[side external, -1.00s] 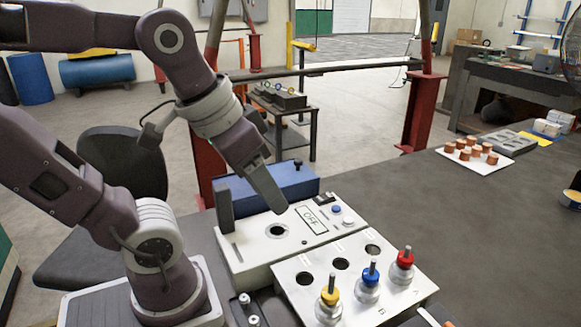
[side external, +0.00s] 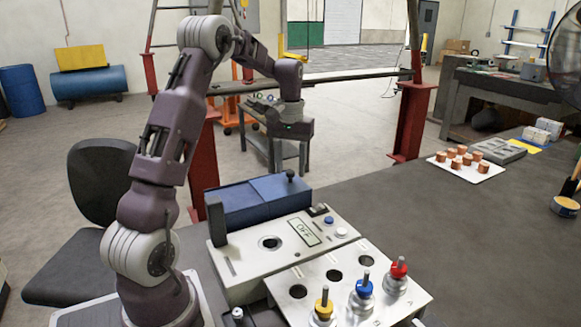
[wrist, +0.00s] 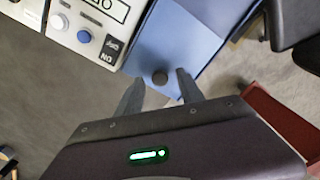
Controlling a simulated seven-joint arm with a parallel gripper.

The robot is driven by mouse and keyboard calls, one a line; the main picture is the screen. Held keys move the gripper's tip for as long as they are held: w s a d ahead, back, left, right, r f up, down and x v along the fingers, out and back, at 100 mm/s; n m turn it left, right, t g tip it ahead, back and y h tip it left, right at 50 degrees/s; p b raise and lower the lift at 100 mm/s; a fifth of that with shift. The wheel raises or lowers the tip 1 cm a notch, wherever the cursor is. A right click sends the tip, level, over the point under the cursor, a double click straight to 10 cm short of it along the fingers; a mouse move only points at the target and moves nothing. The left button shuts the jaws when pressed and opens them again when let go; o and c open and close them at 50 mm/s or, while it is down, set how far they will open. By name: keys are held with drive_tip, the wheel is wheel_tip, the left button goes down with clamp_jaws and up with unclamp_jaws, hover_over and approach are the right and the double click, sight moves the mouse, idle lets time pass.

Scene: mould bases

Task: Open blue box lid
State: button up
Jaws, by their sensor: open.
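The blue box (side external: 232,205) stands behind the white control panel, and its lid (side external: 283,187) looks shut. A small black knob (side external: 290,174) stands on the lid near its right end. The lid (wrist: 178,35) and the knob (wrist: 160,77) also show in the wrist view. My gripper (wrist: 158,78) is open and empty, with the knob appearing between its two fingertips in the wrist view. In the side view my gripper's body is well above the right end of the box, clear of the knob. Its fingers cannot be made out there.
The white panel (side external: 240,262) has an "OFF" display, buttons and an upright dark block (side external: 216,222). In front, a metal plate (side external: 330,283) holds yellow, blue and red knobbed pegs. A white tray (side external: 487,176) with copper-coloured pieces lies at the back right. The table's right middle is clear.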

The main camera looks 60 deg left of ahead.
drive_tip(key=shift+f, duration=0.25)
clamp_jaws()
idle(1.3)
